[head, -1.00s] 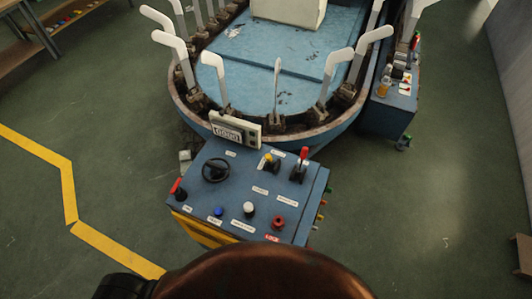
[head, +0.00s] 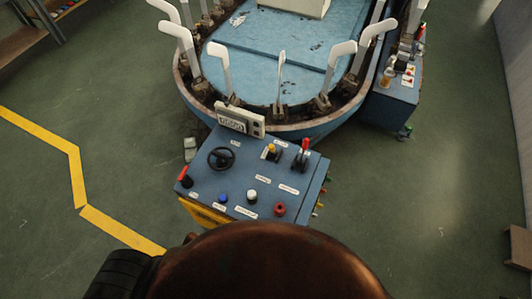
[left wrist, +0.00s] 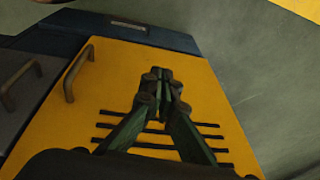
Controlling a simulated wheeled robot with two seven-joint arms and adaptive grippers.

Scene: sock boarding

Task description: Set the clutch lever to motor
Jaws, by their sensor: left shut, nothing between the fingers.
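The blue control console (head: 205,178) stands ahead of me in the head view. A red-handled lever (head: 304,150) stands upright at its back right. The labels are too small to read, so I cannot tell which is the clutch lever. My left gripper (left wrist: 167,78) is shut and empty in the left wrist view, in front of the console's yellow slotted panel (left wrist: 105,85). My right gripper is not in view.
A black handwheel (head: 222,158), several knobs and a display box (head: 240,121) are on the console. Behind it is the oval machine (head: 300,130) with white leg forms (head: 182,45). A side cabinet (head: 393,105) stands right.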

